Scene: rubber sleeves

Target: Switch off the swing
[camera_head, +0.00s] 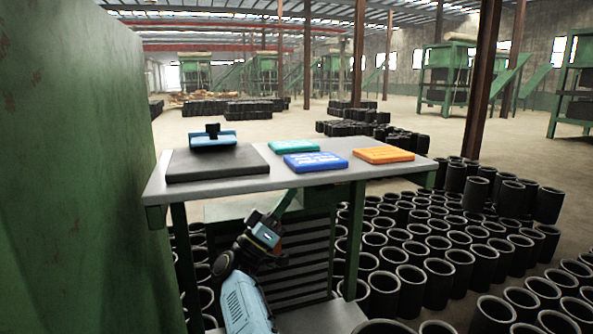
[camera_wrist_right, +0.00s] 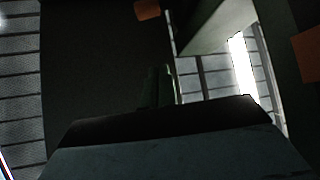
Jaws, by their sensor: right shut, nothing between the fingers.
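A small blue device with a black knob (camera_head: 212,136) sits on a dark flat plate (camera_head: 215,164) at the left of the grey tabletop (camera_head: 350,174). No swing can be made out, and I cannot tell whether this device is its switch. My right gripper (camera_head: 286,202) is below the front edge of the tabletop, in front of the dark slatted panel. It is shut and empty, well below and to the right of the device. In the right wrist view its fingers (camera_wrist_right: 159,87) are dark and close together. My left gripper is not in view.
Teal (camera_head: 293,146), blue (camera_head: 315,162) and orange (camera_head: 383,155) flat pads lie on the tabletop. A green wall (camera_head: 75,180) closes the left side. Several black rubber sleeves (camera_head: 410,285) crowd the floor at the right. A green table leg (camera_head: 354,240) stands right of my arm.

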